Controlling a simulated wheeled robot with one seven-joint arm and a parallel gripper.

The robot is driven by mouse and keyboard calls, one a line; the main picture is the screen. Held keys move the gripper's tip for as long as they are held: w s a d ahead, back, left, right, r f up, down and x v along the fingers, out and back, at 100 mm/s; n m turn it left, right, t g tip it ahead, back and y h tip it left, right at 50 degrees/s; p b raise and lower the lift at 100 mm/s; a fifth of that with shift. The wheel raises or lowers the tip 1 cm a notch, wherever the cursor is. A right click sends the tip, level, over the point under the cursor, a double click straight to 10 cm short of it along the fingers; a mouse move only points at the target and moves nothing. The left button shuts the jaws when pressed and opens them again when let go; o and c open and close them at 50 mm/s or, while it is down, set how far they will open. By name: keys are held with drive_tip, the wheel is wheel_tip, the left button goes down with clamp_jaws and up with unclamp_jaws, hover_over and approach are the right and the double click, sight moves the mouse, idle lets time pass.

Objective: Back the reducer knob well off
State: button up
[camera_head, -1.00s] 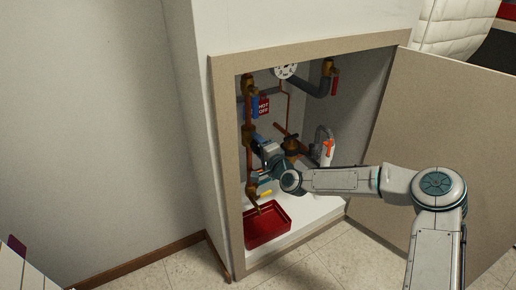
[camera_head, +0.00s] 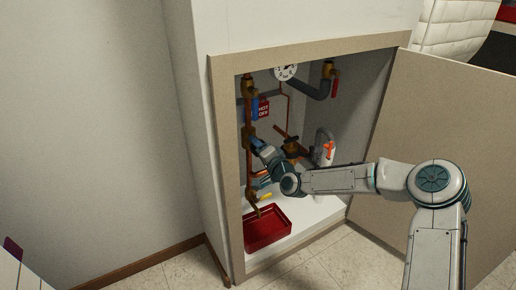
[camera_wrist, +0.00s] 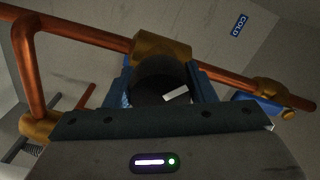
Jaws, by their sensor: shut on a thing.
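The reducer knob (camera_wrist: 158,82) is a dark round knob with a white mark on its face. It sits against a brass fitting (camera_wrist: 163,46) on a copper pipe in the wrist view. My gripper (camera_wrist: 162,76) is shut on the knob, with one blue finger on each side of it. In the head view my gripper (camera_head: 260,147) reaches into the cabinet beside the brass fitting (camera_head: 249,136) on the upright pipe. There the hand hides the knob.
A red tray (camera_head: 267,230) stands on the cabinet floor. A gauge (camera_head: 286,72), a red-handled valve (camera_head: 333,86), a red HOT OFF tag (camera_head: 263,110) and a white bottle (camera_head: 325,150) crowd the cabinet. The open door (camera_head: 445,120) is at right.

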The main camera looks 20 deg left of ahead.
drive_tip(key=o, duration=1)
drive_tip(key=shift+d, duration=0.15)
drive_tip(key=p+v, duration=0.4)
drive_tip(key=v, duration=0.9)
drive_tip(key=shift+s+d, duration=0.2)
drive_tip(key=shift+s, duration=0.05)
